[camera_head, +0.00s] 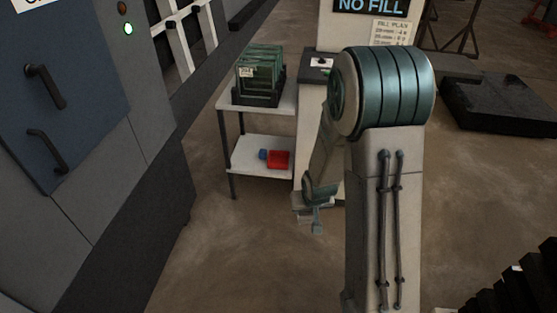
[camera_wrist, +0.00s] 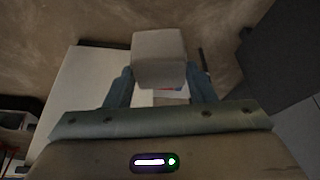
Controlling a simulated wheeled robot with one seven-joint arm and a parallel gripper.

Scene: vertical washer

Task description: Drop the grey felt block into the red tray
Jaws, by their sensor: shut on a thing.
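The grey felt block (camera_wrist: 158,58) is held between the two fingers of my gripper (camera_wrist: 159,86) in the wrist view. The block is pale grey and its near face looks square. In the head view my gripper is small and partly hidden by my arm, and I cannot make out the block there. The red tray (camera_head: 279,159) sits on the lower white shelf of a small stand, left of my gripper and apart from it.
A blue item (camera_head: 262,155) lies beside the red tray on the white lower shelf (camera_head: 246,152). A dark green rack (camera_head: 260,78) stands on the upper shelf above. A grey and blue machine (camera_head: 75,85) stands at the left. The floor in front of the stand is clear.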

